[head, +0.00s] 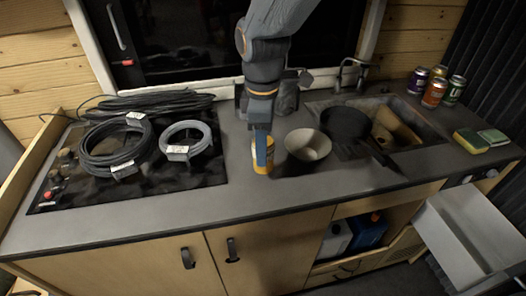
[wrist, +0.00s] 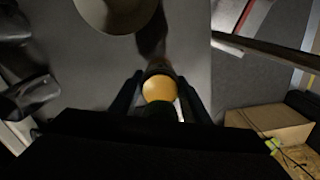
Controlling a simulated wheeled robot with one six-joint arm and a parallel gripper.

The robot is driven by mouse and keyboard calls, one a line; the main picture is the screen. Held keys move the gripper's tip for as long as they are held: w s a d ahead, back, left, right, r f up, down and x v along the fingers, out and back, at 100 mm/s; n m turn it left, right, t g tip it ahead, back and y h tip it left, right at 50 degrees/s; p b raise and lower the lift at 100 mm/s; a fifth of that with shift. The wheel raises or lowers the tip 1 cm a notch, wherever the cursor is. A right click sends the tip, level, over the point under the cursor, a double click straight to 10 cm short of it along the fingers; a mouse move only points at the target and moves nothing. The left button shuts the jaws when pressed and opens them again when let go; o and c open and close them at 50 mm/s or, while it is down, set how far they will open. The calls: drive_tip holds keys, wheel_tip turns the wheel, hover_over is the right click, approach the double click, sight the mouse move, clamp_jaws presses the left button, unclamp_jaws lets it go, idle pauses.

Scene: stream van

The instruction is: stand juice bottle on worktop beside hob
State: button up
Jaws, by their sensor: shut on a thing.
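The juice bottle (head: 262,160) is orange-yellow and stands upright, at or just above the worktop (head: 240,196); I cannot tell whether it touches. It is to the right of the black hob (head: 150,176) and left of a pale bowl. My gripper (head: 262,146) comes down from above and is shut on the bottle. In the wrist view the bottle (wrist: 159,88) shows orange between the two dark fingers. The gripper hides the bottle's upper part in the head view.
Coiled black cables (head: 117,146) and a grey coil (head: 186,141) lie on the hob. The bowl (head: 308,145) and a dark pan (head: 346,124) stand close right, by the sink. Cans (head: 434,92) and sponges (head: 469,141) are at the far right. An open drawer (head: 468,235) juts out.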

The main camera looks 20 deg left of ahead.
drive_tip(key=shift+f+p, duration=0.3)
drive_tip(key=shift+f, duration=1.1)
drive_tip(key=shift+f, duration=0.1)
drive_tip(key=o, duration=1.3)
drive_tip(key=shift+c, duration=0.2)
wheel_tip(320, 180, up, 12)
drive_tip(key=b, duration=0.3)
drive_tip(key=s+d+f+m, duration=0.1)
drive_tip(key=d+f+m, duration=0.3)
drive_tip(key=d, duration=0.7)
drive_tip(key=s+d+f+m+t, duration=0.1)
drive_tip(key=d+f+m, duration=0.3)
drive_tip(key=d+m, duration=0.5)
drive_tip(key=s+d+f+m, duration=0.1)
drive_tip(key=d+f+m, duration=0.3)
drive_tip(key=d, duration=0.9)
drive_tip(key=m, duration=0.3)
drive_tip(key=shift+d+f, duration=0.35)
